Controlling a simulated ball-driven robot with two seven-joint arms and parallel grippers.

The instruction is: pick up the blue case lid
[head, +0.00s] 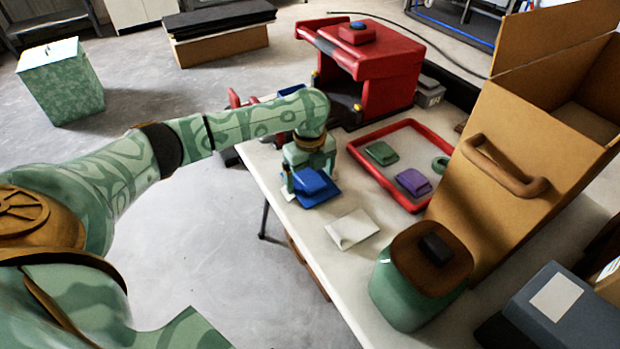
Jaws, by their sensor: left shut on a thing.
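The blue case lid (318,190) is at the left edge of the pale table, under my left gripper (309,176). It looks like a raised blue block on a wider flat blue plate. My left gripper points down and is shut on its raised part; the fingers partly hide it. I cannot tell whether the lid still touches the table. My right gripper is not in view.
A red-rimmed tray (357,153) holds a green lid (381,153) and a purple lid (413,182). A white flat piece (352,229) lies in front. A green canister (405,292) and a tall brown box (520,150) stand right. A red machine (375,85) stands behind.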

